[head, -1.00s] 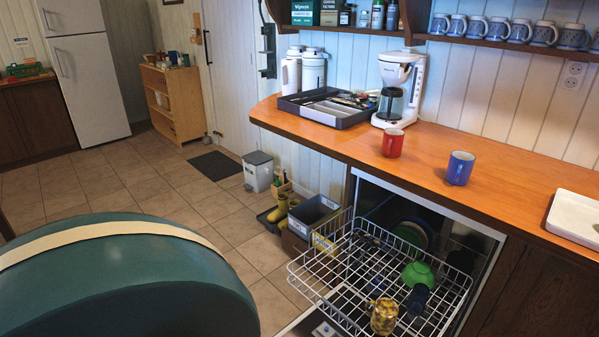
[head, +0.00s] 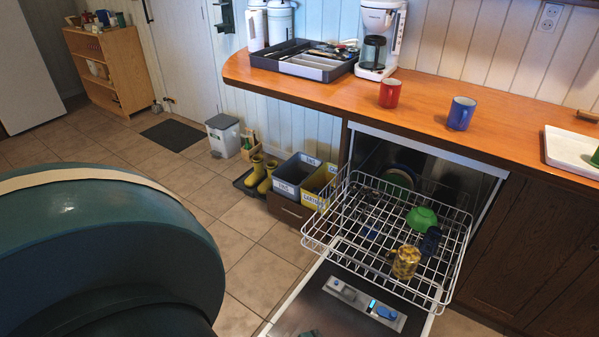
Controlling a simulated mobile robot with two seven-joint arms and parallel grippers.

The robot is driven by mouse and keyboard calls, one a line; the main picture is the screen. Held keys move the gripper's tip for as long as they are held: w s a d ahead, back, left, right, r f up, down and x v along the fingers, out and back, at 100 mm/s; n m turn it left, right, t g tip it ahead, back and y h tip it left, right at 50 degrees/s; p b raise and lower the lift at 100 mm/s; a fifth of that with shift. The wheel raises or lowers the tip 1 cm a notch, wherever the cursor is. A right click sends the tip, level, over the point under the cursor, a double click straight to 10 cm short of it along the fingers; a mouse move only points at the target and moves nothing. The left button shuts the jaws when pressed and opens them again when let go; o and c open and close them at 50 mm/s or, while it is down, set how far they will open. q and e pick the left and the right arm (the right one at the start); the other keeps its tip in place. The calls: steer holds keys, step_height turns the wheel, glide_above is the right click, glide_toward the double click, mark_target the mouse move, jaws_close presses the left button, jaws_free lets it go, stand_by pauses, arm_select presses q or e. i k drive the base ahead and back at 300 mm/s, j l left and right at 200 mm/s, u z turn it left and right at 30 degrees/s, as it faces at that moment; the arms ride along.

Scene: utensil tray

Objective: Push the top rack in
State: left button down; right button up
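The top rack (head: 322,243) is a white wire basket pulled out of the dishwasher (head: 480,215) under the counter. It stands out over the lowered dishwasher door (head: 315,303). In the rack are a green bowl (head: 421,219), a dark blue cup (head: 431,240) and a yellow patterned cup (head: 405,263). Plates (head: 397,178) show inside the machine behind the rack. A large teal rounded part fills the lower left and seems to be mine. Neither gripper's fingers can be made out in the head view.
The wooden counter (head: 330,101) carries a utensil tray (head: 304,60), a coffee maker (head: 379,40), a red mug (head: 393,94), a blue mug (head: 461,113) and a white tray (head: 575,152). Bins (head: 297,176) and yellow boots (head: 262,173) stand left of the dishwasher.

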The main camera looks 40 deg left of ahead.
mark_target(377, 272)
steer(key=k+j, duration=0.15)
steer(key=j, duration=0.2)
steer(key=k+j, duration=0.15)
steer(key=j, duration=0.15)
steer(key=k+j, duration=0.2)
steer(key=j, duration=0.15)
steer(key=i+j, duration=0.5)
steer(key=i+z, duration=0.05)
